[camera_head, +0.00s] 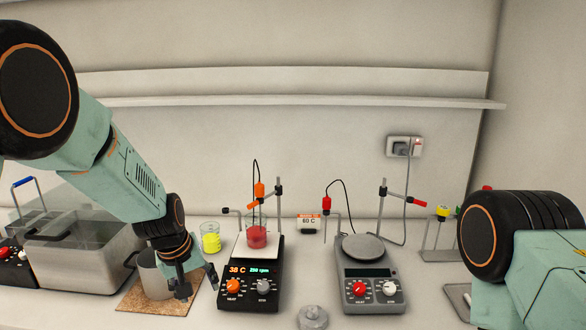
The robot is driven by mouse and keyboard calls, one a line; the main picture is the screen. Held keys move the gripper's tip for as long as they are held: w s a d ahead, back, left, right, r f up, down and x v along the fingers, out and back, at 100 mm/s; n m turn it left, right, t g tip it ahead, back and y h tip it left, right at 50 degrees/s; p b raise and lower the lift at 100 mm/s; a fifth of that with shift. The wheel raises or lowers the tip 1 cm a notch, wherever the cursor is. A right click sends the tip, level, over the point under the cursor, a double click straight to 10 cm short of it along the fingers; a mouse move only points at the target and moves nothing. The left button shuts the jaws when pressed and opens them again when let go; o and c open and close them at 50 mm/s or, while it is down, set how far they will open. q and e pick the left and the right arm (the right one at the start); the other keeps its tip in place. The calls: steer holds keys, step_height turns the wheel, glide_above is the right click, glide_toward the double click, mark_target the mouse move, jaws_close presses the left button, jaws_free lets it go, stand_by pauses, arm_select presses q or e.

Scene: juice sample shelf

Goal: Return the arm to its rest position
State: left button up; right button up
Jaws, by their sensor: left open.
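My left arm comes in from the left, and its gripper (197,283) points down over the front left of the bench. The gripper is open and nothing shows between its fingers. It is just left of the black hot plate (249,299) and in front of a grey metal pot (152,277), which it partly hides. The pot stands on a cork mat (137,301). My right arm fills the right edge of the view, and its gripper is out of view.
A beaker of red liquid (257,237) stands on the black hot plate. A beaker of yellow liquid (210,242) stands behind the gripper. A grey hot plate (369,291) is at centre right, a water bath (75,250) at left. A metal weight (313,317) lies at the front.

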arm_select(q)
steer(key=s+a+f+m+t+b, duration=0.1)
steer(key=s+f+b, duration=0.15)
steer(key=f, duration=0.35)
steer(key=s+a+f+m+b, duration=0.1)
steer(key=s+f, duration=0.2)
steer(key=f, duration=0.3)
steer(key=s+f+m+g+b, duration=0.1)
steer(key=s+f+g+b, duration=0.1)
steer(key=s+f+b, duration=0.6)
steer(key=s+f+m+g+b, duration=0.1)
steer(key=s+f+b, duration=0.7)
steer(key=s+f, duration=1.2)
steer(key=s+g, duration=0.1)
steer(key=s, duration=0.6)
steer(key=shift+a+y, duration=0.2)
steer(key=shift+y, duration=0.1)
steer(key=shift+s, duration=0.1)
